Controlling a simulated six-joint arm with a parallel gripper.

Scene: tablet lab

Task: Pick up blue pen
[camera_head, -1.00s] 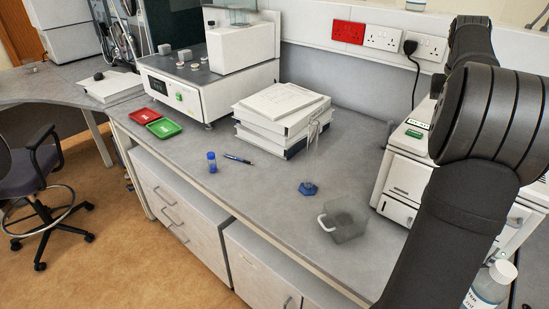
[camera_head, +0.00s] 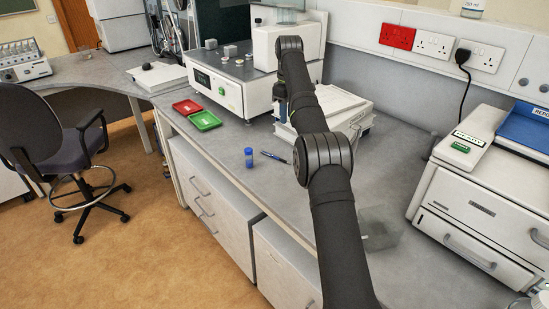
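The blue pen (camera_head: 274,157) lies flat on the grey bench, just right of a small blue-capped vial (camera_head: 248,157) and left of my arm. My arm reaches from the bottom of the view toward the back of the bench. Its far end points down in front of the white instrument, close to the stacked binders. My gripper (camera_head: 283,112) is small and dark there, above and behind the pen and apart from it. Its fingers cannot be made out, so its opening and whether it holds anything cannot be told.
White binders (camera_head: 341,105) are stacked behind the pen, partly behind my arm. Red (camera_head: 187,107) and green (camera_head: 205,121) trays lie at left. A white printer-like machine (camera_head: 478,205) stands at right.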

